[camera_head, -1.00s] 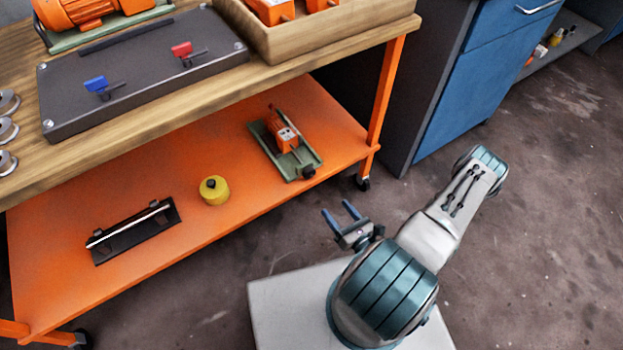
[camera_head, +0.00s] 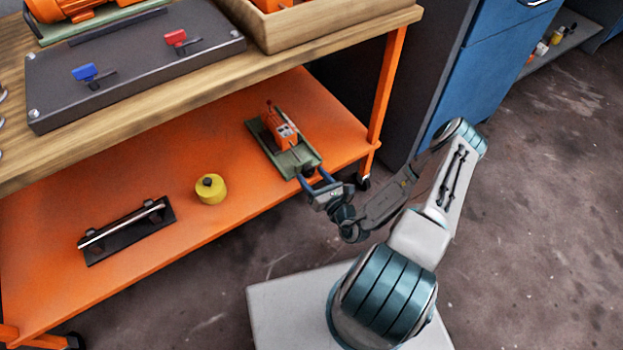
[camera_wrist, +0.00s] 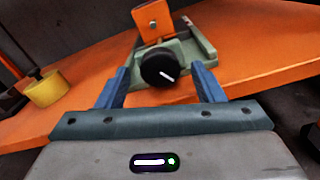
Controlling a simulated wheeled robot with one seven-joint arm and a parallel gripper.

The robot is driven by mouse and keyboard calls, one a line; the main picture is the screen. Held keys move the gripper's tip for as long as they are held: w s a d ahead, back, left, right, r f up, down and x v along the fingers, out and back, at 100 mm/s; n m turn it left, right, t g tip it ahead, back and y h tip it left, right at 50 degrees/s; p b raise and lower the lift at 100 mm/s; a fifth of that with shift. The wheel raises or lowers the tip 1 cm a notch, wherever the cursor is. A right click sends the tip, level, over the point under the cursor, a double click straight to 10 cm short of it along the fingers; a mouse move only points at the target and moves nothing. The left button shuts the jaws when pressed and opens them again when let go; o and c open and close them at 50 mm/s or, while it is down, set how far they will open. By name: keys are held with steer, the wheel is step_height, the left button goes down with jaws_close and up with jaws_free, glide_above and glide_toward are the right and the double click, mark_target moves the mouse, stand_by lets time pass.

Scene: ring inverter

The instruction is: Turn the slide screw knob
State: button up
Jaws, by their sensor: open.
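The slide screw knob (camera_wrist: 161,67) is black and round with a white pointer line. It sits at the near end of a green slide base (camera_head: 291,157) that carries an orange block (camera_head: 283,131), on the orange lower shelf. My gripper (camera_head: 315,179) is open at the shelf's front edge, its blue fingers pointing at the knob end. In the wrist view my gripper (camera_wrist: 160,84) has one finger on each side of the knob, with gaps showing. I cannot tell how deep the knob lies between the fingers. In the head view the fingers partly cover the knob.
A yellow cylinder (camera_head: 210,189) and a black bracket with a silver rod (camera_head: 126,229) stand further left on the orange shelf (camera_head: 172,165). The wooden tabletop (camera_head: 180,94) overhangs the shelf. An orange table leg (camera_head: 388,90) stands just right of the slide.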

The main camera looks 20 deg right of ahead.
steer(key=c, duration=1)
steer(key=shift+a, duration=0.3)
steer(key=shift+d+r, duration=0.1)
steer(key=shift+d, duration=0.15)
steer(key=n+p, duration=0.2)
steer(key=p, duration=0.1)
steer(key=shift+a+r, duration=0.1)
steer(key=shift+r, duration=0.05)
steer(key=n+p, duration=0.6)
steer(key=shift+s, duration=0.1)
steer(key=shift+f+n+p, duration=0.2)
steer(key=shift+n+p, duration=0.95)
steer(key=shift+n, duration=0.85)
